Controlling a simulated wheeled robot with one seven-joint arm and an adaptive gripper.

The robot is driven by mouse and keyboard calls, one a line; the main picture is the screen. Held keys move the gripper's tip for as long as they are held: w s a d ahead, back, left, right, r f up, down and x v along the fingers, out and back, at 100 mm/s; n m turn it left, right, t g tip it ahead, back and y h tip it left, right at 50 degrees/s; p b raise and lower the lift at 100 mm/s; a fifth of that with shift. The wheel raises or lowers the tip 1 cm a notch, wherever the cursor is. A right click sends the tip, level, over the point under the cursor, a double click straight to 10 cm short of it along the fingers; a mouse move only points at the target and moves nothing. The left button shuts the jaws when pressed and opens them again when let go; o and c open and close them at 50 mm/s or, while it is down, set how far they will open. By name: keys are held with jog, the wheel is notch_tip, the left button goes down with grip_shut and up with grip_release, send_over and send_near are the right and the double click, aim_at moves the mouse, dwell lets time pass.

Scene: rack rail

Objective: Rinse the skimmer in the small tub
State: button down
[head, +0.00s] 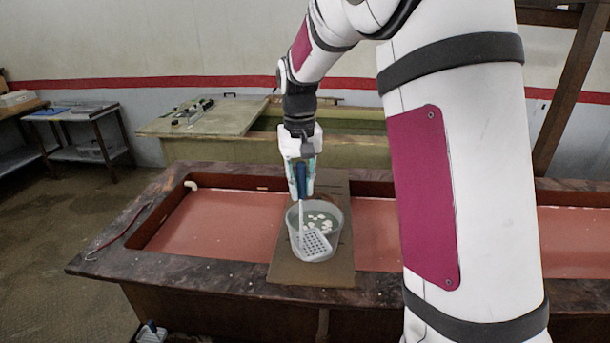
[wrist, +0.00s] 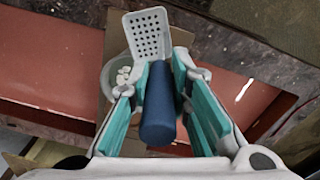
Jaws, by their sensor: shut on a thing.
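The skimmer has a blue handle and a flat grey head full of holes. In the head view its perforated head (head: 315,243) shows within the outline of the small tub, and its handle (head: 301,180) rises nearly upright above. The small tub (head: 294,234) is round and translucent, with pale flakes in it. My gripper (head: 302,188) is above the tub, shut on the blue handle. In the wrist view the handle (wrist: 158,105) lies between the teal finger pads, with the perforated head (wrist: 148,36) beyond the fingertips. The tub (wrist: 108,77) is partly hidden there by the skimmer and fingers.
The tub stands on a brown board (head: 286,272) laid across a long dark trough (head: 140,262) with a reddish floor. A green-topped table (head: 225,118) stands behind. A metal side table (head: 75,112) is at the left. My arm covers the trough's right part.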

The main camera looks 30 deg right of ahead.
jog(key=s+a, duration=0.7)
jog(key=s, duration=0.3)
jog(key=shift+s, duration=0.35)
